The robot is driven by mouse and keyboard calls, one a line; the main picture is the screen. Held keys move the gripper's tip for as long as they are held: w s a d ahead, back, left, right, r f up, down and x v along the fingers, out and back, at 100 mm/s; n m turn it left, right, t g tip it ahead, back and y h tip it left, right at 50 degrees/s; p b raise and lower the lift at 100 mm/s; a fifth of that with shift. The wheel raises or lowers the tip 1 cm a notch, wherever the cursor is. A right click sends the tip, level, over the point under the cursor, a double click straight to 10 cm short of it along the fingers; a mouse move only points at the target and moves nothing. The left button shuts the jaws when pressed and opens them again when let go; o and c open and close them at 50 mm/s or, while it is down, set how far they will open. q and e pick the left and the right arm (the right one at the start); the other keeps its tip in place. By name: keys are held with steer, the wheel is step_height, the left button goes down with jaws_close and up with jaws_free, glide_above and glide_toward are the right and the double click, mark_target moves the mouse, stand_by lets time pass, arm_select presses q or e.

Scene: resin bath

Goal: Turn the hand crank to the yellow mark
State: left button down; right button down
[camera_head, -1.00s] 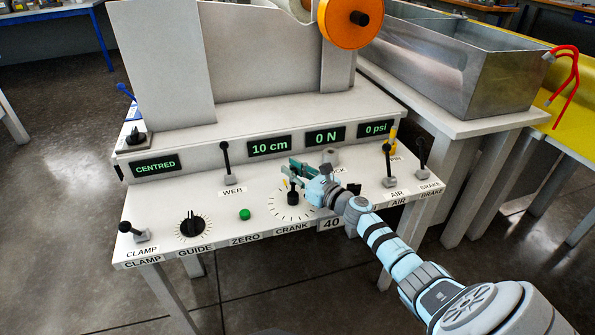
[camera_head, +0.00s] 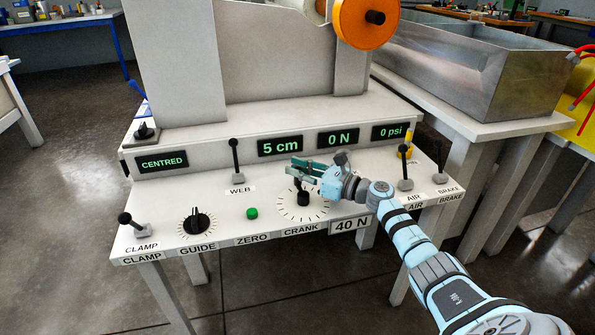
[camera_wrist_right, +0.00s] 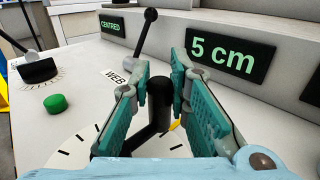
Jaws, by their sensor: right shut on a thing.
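The hand crank (camera_head: 303,199) stands on its ticked white dial above the CRANK label. In the right wrist view its black upright handle (camera_wrist_right: 158,92) is between the green finger pads. My right gripper (camera_head: 297,169) is shut on the crank handle, coming in from the right. A small patch of yellow (camera_wrist_right: 177,126) shows on the dial just behind the handle in the right wrist view. In the head view the gripper hides the far part of the dial. My left gripper is not in view.
The display (camera_head: 280,147) reads 5 cm; others read CENTRED, 0 N and 0 psi. The WEB lever (camera_head: 236,160) stands behind left of the dial, the green ZERO button (camera_head: 252,213) left of it. The AIR lever (camera_head: 404,168) and BRAKE lever (camera_head: 440,163) stand at right.

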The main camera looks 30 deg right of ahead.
steer(key=c, duration=1.5)
jaws_free()
steer(key=v, duration=1.2)
